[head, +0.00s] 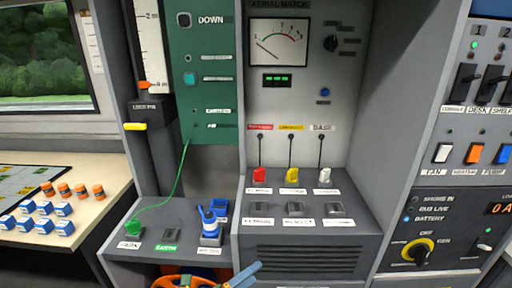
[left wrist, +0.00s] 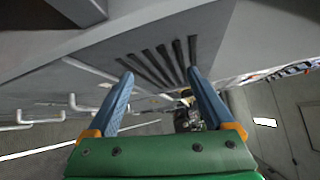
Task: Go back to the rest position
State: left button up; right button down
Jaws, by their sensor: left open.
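My left gripper (head: 250,274) is at the bottom edge of the head view, in front of the grey console. Its blue fingers point right and its orange part shows to their left; the rest is cut off. In the left wrist view the gripper (left wrist: 160,84) has its two blue fingers spread apart with nothing held between them. Beyond them is a grey panel with dark slots (left wrist: 158,65). My right gripper is in neither view.
The console front has a vent grille (head: 300,258). A blue-and-white item (head: 209,226) and a green plug (head: 133,228) with a cord stand on the left ledge. A table (head: 100,212) at left holds small blue and orange blocks. A switch panel (head: 445,225) is at right.

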pick_arm(q)
jog(key=s+a+f+n+g+y, duration=0.1)
jog(key=s+a+f+n+y, duration=0.5)
jog(key=f+n, duration=0.4)
jog(key=s+a+f+n+g+y, duration=0.1)
jog(key=s+a+f+n+y, duration=0.3)
jog(key=s+a+f+n, duration=0.5)
jog(key=s+a+f+n+g+y, duration=0.1)
jog(key=s+f+n+g, duration=0.3)
jog(key=s, duration=0.8)
jog(key=s+a+f+n+g+y+p, duration=0.1)
jog(key=s+f+n+g, duration=0.3)
jog(key=s+f, duration=0.4)
jog(key=s, duration=0.5)
jog(key=shift+n+g+y, duration=0.3)
jog(key=shift+n+y, duration=0.1)
jog(key=shift+w, duration=0.15)
